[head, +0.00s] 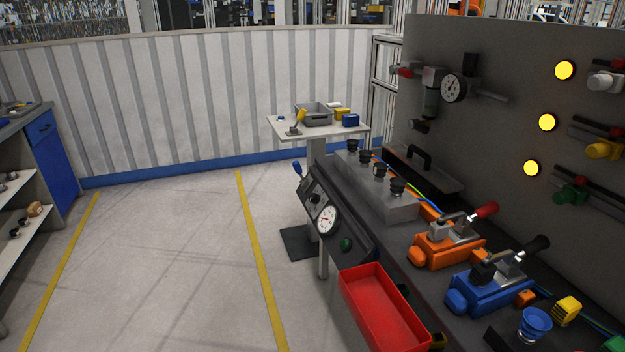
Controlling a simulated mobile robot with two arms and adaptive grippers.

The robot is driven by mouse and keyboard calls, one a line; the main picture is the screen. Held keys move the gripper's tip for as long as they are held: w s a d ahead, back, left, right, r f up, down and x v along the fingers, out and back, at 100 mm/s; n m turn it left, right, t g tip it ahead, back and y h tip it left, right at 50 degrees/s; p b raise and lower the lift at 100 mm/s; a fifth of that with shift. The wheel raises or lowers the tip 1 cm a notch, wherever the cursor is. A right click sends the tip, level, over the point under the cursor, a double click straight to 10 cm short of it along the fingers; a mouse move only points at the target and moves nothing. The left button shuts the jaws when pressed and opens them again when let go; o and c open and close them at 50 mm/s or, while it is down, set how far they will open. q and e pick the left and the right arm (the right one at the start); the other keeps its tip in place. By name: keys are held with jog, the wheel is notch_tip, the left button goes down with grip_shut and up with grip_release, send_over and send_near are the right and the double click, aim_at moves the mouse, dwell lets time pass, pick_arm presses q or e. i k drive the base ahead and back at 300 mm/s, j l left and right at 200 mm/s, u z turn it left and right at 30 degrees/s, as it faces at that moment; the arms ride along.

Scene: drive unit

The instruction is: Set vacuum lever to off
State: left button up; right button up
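No part marked as the vacuum lever can be read at this size. A small blue-tipped lever (297,169) stands up at the far left edge of the sloped dark control panel (350,246). A red-handled lever (485,210) sits on an orange block (445,250) on the bench. A black-handled lever (537,243) sits on a blue block (492,291). Neither of my grippers shows in the head view.
A red bin (383,312) hangs at the bench's front edge. A grey upright board (510,110) with lit yellow lamps stands behind the bench. A small white table (285,127) stands beyond the panel. The floor (160,260) left of the bench is clear.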

aim_at(296, 165)
jog(key=i+l+u, duration=0.1)
jog(key=i, duration=0.25)
jog(key=i+z, duration=0.2)
jog(key=z, duration=0.2)
jog(key=i+j+z, duration=0.15)
jog(key=z, duration=0.25)
